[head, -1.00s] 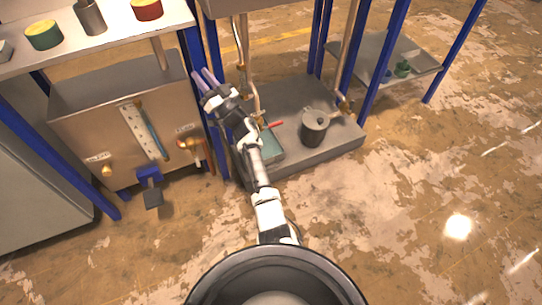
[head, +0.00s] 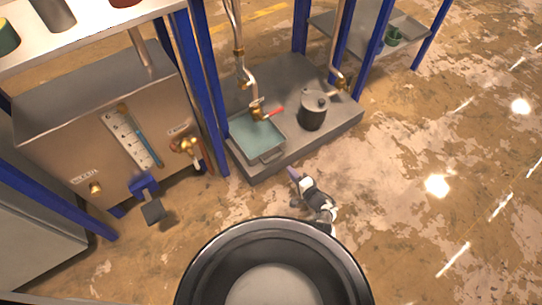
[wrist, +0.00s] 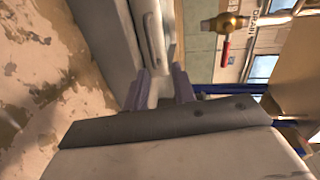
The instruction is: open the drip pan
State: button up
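The drip pan (head: 256,136) is a shallow grey-green tray on the low grey platform, under a valve with a red handle (head: 276,111). Its handle (head: 270,156) is on the front edge, facing my gripper. My gripper (head: 292,172) is low in front of the platform, a little apart from the pan in the head view. In the wrist view its purple fingers are spread (wrist: 159,82), with the pan's pale front and handle (wrist: 156,38) just ahead, between and beyond the tips. Contact cannot be told. The pan's teal inside (wrist: 200,45) shows behind.
A grey pot (head: 313,113) stands on the platform (head: 290,75) right of the pan. Blue posts (head: 205,90) rise at its left, beside a metal tank (head: 100,110) with a gauge and valves. The floor to the front and right is clear.

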jog(key=shift+m, duration=0.4)
jog(key=shift+s+f+b+x, duration=0.1)
jog(key=shift+f+b+x, duration=0.2)
jog(key=shift+b+x, duration=1.45)
jog(key=shift+s+f+b+x, duration=0.2)
jog(key=shift+b+x, duration=0.7)
jog(key=shift+x, duration=1.65)
jog(key=shift+s+f+b+x, duration=0.1)
jog(key=shift+f+b+x, duration=0.25)
jog(key=shift+b+x, duration=1.4)
jog(key=shift+w+a+f+p, duration=0.1)
jog(key=shift+w+a+p, duration=0.3)
jog(key=shift+p, duration=0.05)
jog(key=shift+c, duration=0.4)
grip_shut()
